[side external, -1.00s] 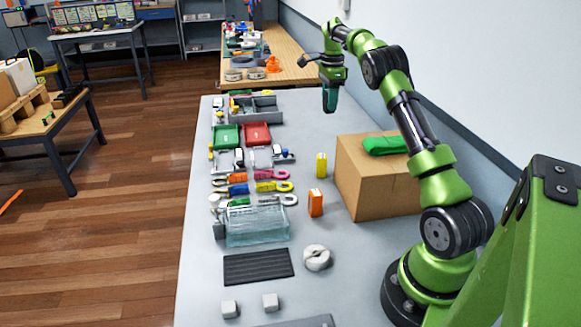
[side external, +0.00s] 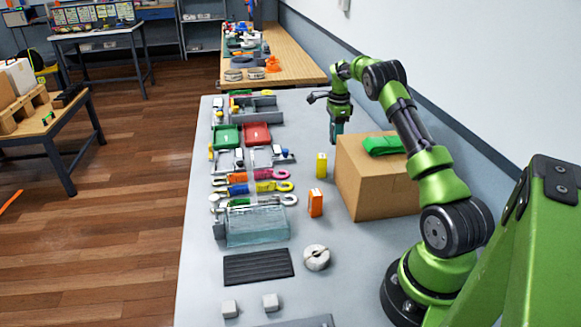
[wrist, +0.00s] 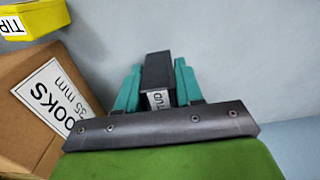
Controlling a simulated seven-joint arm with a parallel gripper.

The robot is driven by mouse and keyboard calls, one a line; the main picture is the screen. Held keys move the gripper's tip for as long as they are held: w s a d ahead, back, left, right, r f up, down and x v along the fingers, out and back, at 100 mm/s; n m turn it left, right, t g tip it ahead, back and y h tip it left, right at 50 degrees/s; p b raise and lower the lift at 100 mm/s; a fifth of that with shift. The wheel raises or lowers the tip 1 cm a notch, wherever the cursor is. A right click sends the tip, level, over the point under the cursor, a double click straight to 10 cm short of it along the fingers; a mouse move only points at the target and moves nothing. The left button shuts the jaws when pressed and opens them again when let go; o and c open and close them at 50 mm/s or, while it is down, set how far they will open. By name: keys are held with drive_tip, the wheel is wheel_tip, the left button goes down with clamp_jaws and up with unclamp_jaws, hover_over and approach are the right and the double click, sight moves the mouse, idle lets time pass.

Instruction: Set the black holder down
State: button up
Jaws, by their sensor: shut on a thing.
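The black holder (wrist: 158,72) is a dark block with a white label, partly turned from view, between the teal fingers of my gripper (wrist: 158,88) in the wrist view. The fingers are shut on its two sides. The holder cannot be made out there. I cannot tell whether it touches the table.
The cardboard box (side external: 378,180), with a green strap (side external: 384,145) on top, stands close to my gripper. A yellow block (side external: 321,165) and an orange block (side external: 315,203) stand nearby. Green (side external: 226,137) and red (side external: 257,134) trays and a clear bin (side external: 257,226) lie left.

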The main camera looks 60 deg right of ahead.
drive_tip(key=shift+f, duration=1.75)
drive_tip(key=shift+f, duration=0.2)
drive_tip(key=o, duration=1.1)
